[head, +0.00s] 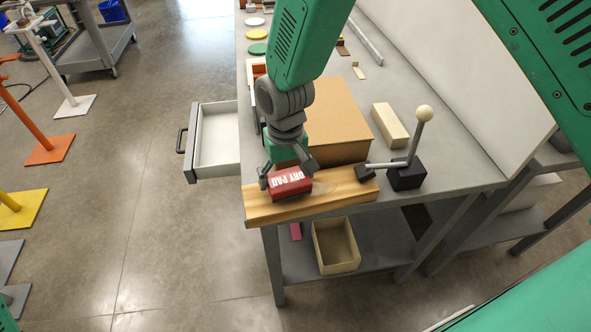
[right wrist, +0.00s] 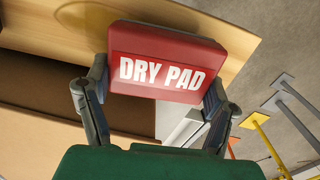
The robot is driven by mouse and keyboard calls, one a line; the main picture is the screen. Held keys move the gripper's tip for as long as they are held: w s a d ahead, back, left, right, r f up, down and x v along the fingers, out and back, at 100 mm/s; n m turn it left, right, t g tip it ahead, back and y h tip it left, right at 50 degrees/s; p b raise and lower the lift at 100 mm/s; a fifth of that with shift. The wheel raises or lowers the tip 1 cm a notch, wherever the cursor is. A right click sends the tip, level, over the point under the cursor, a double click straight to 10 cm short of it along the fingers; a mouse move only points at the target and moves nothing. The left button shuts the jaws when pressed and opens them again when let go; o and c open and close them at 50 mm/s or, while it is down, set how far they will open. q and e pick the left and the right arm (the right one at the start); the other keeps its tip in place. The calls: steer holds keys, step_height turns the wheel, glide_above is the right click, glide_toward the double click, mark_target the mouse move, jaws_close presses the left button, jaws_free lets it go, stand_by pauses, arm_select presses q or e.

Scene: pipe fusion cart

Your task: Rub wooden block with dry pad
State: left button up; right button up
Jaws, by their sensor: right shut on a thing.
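The wooden block (head: 335,195) is a long pale board lying along the front edge of the workbench. The dry pad (head: 290,184) is a red block with white "DRY PAD" lettering, over the left part of the wooden block and seemingly touching its top. My right gripper (head: 288,174) is shut on the dry pad, with a finger at each end. In the right wrist view the dry pad (right wrist: 168,63) sits between both fingers, and the wooden block (right wrist: 225,25) shows behind it. A darker smooth patch shows on the board beside the pad. My left gripper is out of view.
A lever clamp (head: 406,177) with a white ball knob presses its black foot near the board's right end. A brown box (head: 335,105) stands behind the board, a beige block (head: 390,126) to its right. An open drawer (head: 217,140) juts left; a bin (head: 336,246) sits below.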

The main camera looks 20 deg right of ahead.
mark_target(333, 179)
steer(key=shift+a, duration=0.55)
steer(key=shift+f, duration=0.15)
steer(key=shift+s+d+f+p, duration=0.2)
steer(key=shift+d+p, duration=0.3)
steer(key=shift+d, duration=1.35)
steer(key=shift+s+d+f+p, duration=0.1)
steer(key=shift+s+d+p, duration=0.3)
steer(key=shift+d, duration=1.45)
steer(key=shift+s+d+f+p, duration=0.15)
steer(key=shift+d+p, duration=0.45)
steer(key=shift+d, duration=1.25)
steer(key=shift+s+d, duration=0.1)
steer(key=shift+d, duration=0.15)
steer(key=shift+c, duration=0.5)
